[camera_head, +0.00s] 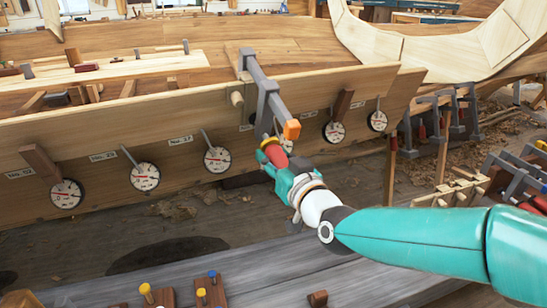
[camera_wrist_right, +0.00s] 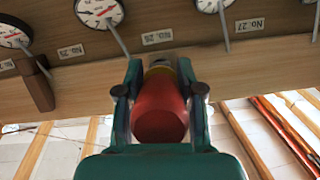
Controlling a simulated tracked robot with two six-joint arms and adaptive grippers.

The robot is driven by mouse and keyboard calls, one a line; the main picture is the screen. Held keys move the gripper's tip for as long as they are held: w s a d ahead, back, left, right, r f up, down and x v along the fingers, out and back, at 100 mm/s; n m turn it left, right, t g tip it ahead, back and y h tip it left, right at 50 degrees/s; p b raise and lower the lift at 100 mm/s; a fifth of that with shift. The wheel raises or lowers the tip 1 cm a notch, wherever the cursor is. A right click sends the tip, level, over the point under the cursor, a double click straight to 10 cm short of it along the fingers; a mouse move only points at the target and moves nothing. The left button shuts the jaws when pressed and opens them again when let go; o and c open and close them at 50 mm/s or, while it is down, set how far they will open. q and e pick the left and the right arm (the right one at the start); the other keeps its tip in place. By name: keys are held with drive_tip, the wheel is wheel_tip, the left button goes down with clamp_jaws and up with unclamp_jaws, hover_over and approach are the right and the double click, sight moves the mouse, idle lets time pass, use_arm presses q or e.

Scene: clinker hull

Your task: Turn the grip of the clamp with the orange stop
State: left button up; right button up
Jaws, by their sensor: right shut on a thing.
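The clamp (camera_head: 263,88) is a grey bar clamp hooked over the top edge of the hull plank, with an orange stop (camera_head: 292,129) on its lower arm. Its red grip (camera_head: 272,154), with a yellow band, hangs below. My right gripper (camera_head: 274,163) is shut on this grip; the upper part of the clamp's screw is partly hidden. In the right wrist view the red grip (camera_wrist_right: 159,108) sits between the two green fingers (camera_wrist_right: 159,92), its round end facing the camera. My left gripper is not in view.
Several dials (camera_head: 145,177) with levers and number labels line the plank (camera_head: 110,135). Wooden blocks (camera_head: 40,163) stick out beside some. More clamps (camera_head: 440,115) stand at the right. A grey bench (camera_head: 250,275) with coloured pegs lies in front.

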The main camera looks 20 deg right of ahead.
drive_tip(key=shift+f+m+y+b, duration=0.3)
drive_tip(key=shift+m+y+b, duration=0.7)
drive_tip(key=shift+b, duration=2.95)
drive_tip(key=shift+a+r+m+y+b, duration=0.15)
drive_tip(key=shift+m+y+b, duration=0.15)
drive_tip(key=shift+b, duration=0.3)
drive_tip(key=shift+r+m+y, duration=0.15)
drive_tip(key=shift+m+y, duration=0.15)
drive_tip(key=shift+m, duration=0.1)
drive_tip(key=o, duration=1.2)
drive_tip(key=shift+s, duration=0.1)
drive_tip(key=v, duration=1.2)
